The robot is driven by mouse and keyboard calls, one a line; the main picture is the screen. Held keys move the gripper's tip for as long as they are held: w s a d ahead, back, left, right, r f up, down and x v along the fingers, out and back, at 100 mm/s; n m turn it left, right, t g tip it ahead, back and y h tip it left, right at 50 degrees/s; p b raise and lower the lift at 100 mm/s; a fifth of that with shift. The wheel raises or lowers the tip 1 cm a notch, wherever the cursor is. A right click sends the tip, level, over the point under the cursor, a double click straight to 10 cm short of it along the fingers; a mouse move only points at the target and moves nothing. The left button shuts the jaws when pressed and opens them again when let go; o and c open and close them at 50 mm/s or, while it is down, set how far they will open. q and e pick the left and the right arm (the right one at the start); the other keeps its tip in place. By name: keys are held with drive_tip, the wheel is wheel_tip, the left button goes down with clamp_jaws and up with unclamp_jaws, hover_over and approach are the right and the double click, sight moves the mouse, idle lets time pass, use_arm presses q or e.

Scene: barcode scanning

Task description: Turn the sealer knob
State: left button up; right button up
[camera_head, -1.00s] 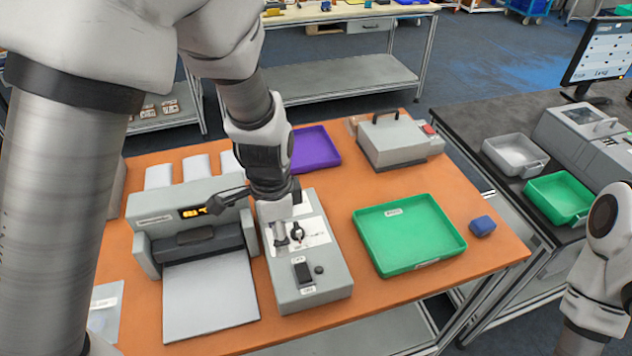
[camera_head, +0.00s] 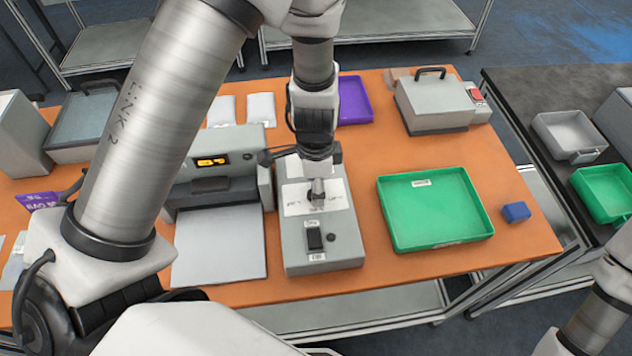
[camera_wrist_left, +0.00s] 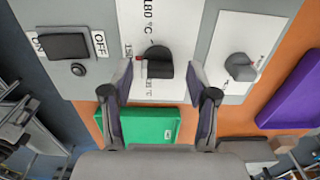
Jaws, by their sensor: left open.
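The grey control box (camera_head: 293,258) stands on the orange table, right of the sealer (camera_head: 182,177) with its lit orange display. In the left wrist view, a dark knob (camera_wrist_left: 159,63) with a red mark sits on a white temperature label reading 180 °C at one side. My left gripper (camera_wrist_left: 160,78) is open, with one finger on each side of this knob; I cannot tell whether they touch it. In the head view my left gripper (camera_head: 318,190) points down over the box and largely hides the knob. My right gripper is out of view.
A second, grey knob (camera_wrist_left: 240,67) and a black ON/OFF switch (camera_wrist_left: 64,46) are on the same box. A green tray (camera_head: 435,210) and a blue block (camera_head: 516,212) lie to the right. A purple tray (camera_head: 355,100) is behind.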

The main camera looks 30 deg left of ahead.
use_arm(q)
drive_tip(key=shift+s+r, duration=0.1)
drive_tip(key=shift+s, duration=0.1)
drive_tip(key=c, duration=0.5)
drive_tip(key=shift+s, duration=0.1)
drive_tip(key=c, duration=0.5)
clamp_jaws()
